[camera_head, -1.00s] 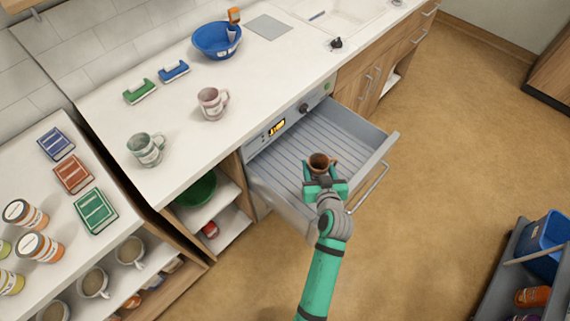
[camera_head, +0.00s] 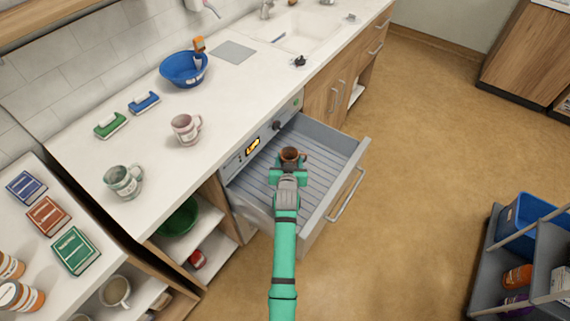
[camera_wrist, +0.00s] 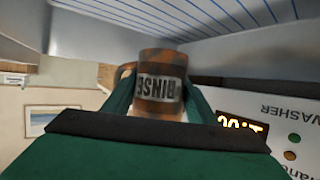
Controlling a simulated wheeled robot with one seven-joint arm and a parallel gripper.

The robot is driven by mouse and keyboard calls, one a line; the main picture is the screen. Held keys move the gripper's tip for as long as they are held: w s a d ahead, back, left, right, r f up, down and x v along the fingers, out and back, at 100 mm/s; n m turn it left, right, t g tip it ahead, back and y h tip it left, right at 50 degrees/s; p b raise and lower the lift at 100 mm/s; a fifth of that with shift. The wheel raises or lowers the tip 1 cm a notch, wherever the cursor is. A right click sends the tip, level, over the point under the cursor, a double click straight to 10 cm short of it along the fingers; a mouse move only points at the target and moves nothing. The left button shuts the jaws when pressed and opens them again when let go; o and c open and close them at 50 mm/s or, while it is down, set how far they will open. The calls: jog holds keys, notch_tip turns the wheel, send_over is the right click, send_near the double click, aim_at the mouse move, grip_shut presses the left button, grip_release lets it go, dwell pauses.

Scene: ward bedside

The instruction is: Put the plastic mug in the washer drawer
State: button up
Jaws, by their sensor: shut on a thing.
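A brown mug (camera_head: 290,154) is held by my gripper (camera_head: 289,170). In the wrist view the mug (camera_wrist: 160,72) is mottled brown and orange with a "RINSE" label, inverted in that picture, and a handle at its left. The green fingers (camera_wrist: 158,100) are shut on its sides. The washer drawer (camera_head: 331,162) is pulled open, with a grey ribbed floor and nothing else visible in it. From the head camera the mug is over the drawer, near its middle. Whether it touches the floor I cannot tell. The wrist view shows the "WASHER" panel (camera_wrist: 285,105) close by.
A pinkish mug (camera_head: 186,129) and a greenish mug (camera_head: 123,181) stand on the counter (camera_head: 155,160), with a blue bowl (camera_head: 184,70) behind. The drawer's handle (camera_head: 346,195) juts into the aisle. A grey cart (camera_head: 495,255) stands at right; the floor between is clear.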

jog(key=w+f, duration=0.3)
jog(key=w, duration=0.1)
jog(key=w+f, duration=0.3)
jog(key=w, duration=0.1)
jog(key=w+f, duration=0.3)
jog(key=w, duration=0.1)
jog(key=shift+w+a, duration=0.1)
jog(key=shift+a, duration=0.25)
jog(key=shift+w+f, duration=0.15)
jog(key=shift+f, duration=1.5)
jog(key=o, duration=1.1)
jog(key=shift+f, duration=0.1)
jog(key=shift+c, duration=0.2)
